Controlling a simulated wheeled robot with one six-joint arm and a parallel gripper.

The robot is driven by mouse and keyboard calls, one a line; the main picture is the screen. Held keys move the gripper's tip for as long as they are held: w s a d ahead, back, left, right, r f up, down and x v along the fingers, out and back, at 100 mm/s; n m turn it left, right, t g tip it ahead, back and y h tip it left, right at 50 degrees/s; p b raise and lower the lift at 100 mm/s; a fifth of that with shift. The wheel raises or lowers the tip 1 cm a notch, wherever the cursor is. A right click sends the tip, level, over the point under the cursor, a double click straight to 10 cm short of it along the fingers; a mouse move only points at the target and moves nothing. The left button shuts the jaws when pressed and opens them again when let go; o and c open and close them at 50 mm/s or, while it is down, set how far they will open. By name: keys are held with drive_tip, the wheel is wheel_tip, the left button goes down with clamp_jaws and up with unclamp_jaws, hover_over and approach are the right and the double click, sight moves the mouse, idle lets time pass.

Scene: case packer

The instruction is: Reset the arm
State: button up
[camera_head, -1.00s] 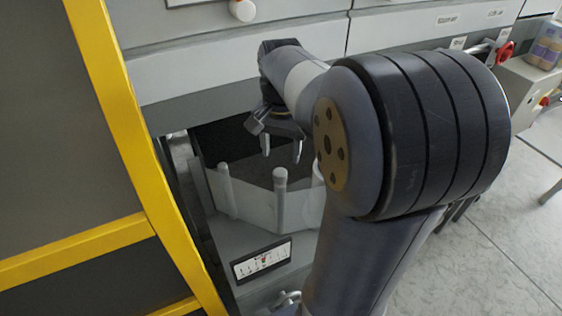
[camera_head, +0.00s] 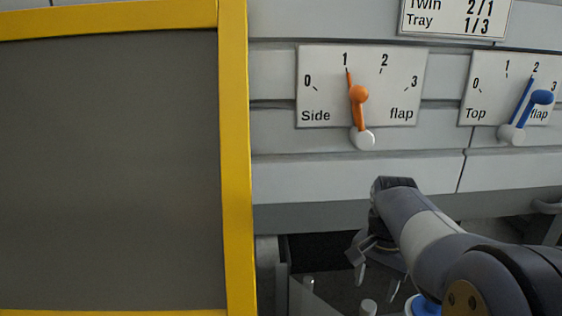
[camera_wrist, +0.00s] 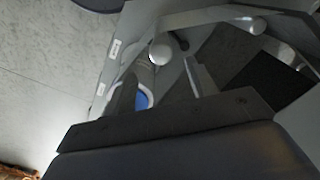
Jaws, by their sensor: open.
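My gripper (camera_head: 377,280) is at the lower middle of the head view, pointing down with its fingers apart and nothing between them. It hangs in front of the dark opening (camera_head: 322,250) of the machine, below the grey panels. My arm comes in from the lower right corner and covers part of the opening. In the wrist view the gripper's dark body fills the bottom, and its fingers (camera_wrist: 158,95) reach up over the grey frame of the machine.
A yellow-framed door (camera_head: 235,150) stands at the left. Above the gripper are the Side flap dial (camera_head: 325,90), its orange pointer near 1, and the Top flap dial (camera_head: 490,90), its blue pointer near 2. A blue round part (camera_head: 424,305) shows beside the arm.

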sight(362, 304)
wheel_tip(362, 304, down, 7)
drive_tip(key=shift+b, duration=0.3)
drive_tip(key=shift+a+r+m, duration=0.1)
drive_tip(key=shift+a+m, duration=0.2)
drive_tip(key=shift+d, duration=0.15)
drive_tip(key=shift+d, duration=0.2)
wheel_tip(362, 304, up, 10)
drive_tip(key=p, duration=0.1)
wheel_tip(362, 304, down, 10)
drive_tip(key=shift+f+b, duration=0.1)
drive_tip(key=shift+b, duration=0.4)
drive_tip(key=shift+w+a+m, duration=0.2)
drive_tip(key=shift+a+m, duration=0.2)
drive_tip(key=shift+a, duration=0.4)
